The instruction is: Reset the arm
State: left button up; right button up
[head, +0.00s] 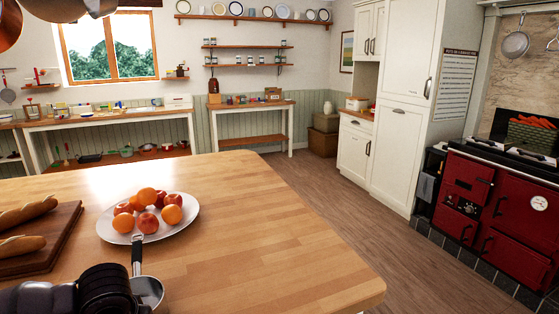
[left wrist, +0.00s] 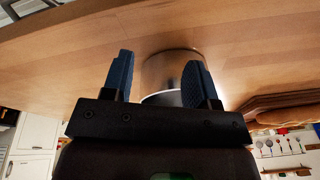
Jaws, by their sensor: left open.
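My left arm comes in at the lower left of the head view, a black wrist low over the wooden island (head: 260,230). My left gripper (left wrist: 160,62) shows in the left wrist view with its two dark fingers apart, open. A round steel pan (left wrist: 172,72) shows beyond and between the fingers; I cannot tell whether they touch it. In the head view the steel pan (head: 149,291), with a black handle pointing away, is partly hidden by my wrist. My right gripper is in neither view.
A white plate (head: 107,229) of oranges and apples stands just beyond the pan handle. A wooden board (head: 62,222) with bread loaves lies at the left. The island's right part is clear. A red range cooker (head: 470,195) stands at the far right.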

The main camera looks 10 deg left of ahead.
pick_arm(q)
jog(key=s+d+f+m+t+h, duration=0.1)
jog(key=s+d+f+m+h, duration=0.1)
jog(key=s+d+f, duration=0.55)
jog(key=s+a+f+y, duration=0.2)
jog(key=s+a, duration=0.1)
jog(key=s, duration=0.7)
jog(key=w+f+t+h, duration=0.1)
jog(key=w+f+t, duration=0.6)
jog(key=f, duration=0.3)
jog(key=shift+w+f+t, duration=0.2)
jog(key=shift+w+t, duration=0.2)
jog(key=shift+t, duration=0.3)
jog(key=shift+a, duration=0.1)
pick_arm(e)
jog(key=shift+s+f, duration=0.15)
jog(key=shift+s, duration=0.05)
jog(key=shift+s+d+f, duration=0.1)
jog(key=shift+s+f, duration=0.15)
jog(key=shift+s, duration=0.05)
